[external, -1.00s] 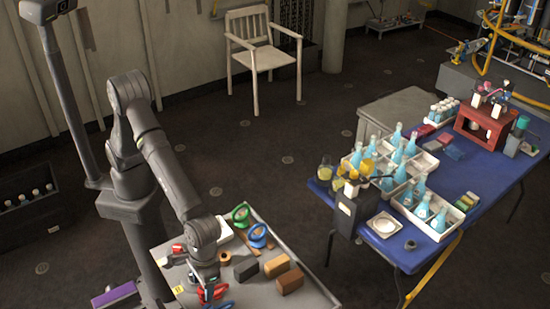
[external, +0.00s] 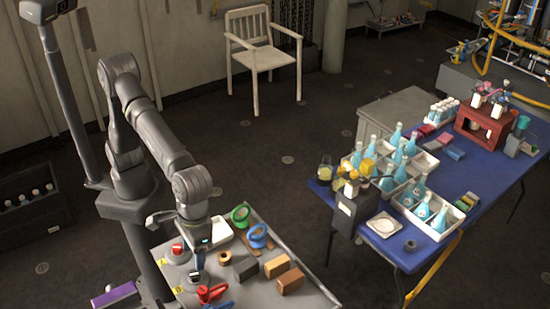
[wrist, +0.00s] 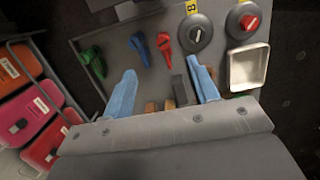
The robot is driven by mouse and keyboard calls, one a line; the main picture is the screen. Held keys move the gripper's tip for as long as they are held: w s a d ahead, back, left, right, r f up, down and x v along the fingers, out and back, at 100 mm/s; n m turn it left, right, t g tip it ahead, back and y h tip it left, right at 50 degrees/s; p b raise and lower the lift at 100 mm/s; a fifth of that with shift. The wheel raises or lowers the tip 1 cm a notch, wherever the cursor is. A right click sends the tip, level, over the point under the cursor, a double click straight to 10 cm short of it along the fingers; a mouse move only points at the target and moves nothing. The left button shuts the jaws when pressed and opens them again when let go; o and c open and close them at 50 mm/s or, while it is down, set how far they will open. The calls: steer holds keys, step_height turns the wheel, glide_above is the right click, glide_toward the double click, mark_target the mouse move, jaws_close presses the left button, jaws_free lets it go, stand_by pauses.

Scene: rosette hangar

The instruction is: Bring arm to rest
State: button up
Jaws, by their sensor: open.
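My arm reaches over the grey bench, and my gripper (external: 197,258) hangs above its left part, next to the red-knobbed dial (external: 177,249). In the wrist view my gripper (wrist: 163,86) shows two blue fingers spread wide apart. Nothing is held between them. A dark grey block (wrist: 180,90) shows beyond the gap, lower down on the bench. Brown blocks near it are partly hidden by my gripper body.
The grey bench (external: 250,298) carries a red clamp (external: 211,293), a green ring (external: 240,214), a blue ring (external: 258,235), brown blocks (external: 290,281) and a white tray (wrist: 249,67). A blue table (external: 405,261) with bottles stands right, across open floor.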

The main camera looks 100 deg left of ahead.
steer(key=shift+r, duration=1.55)
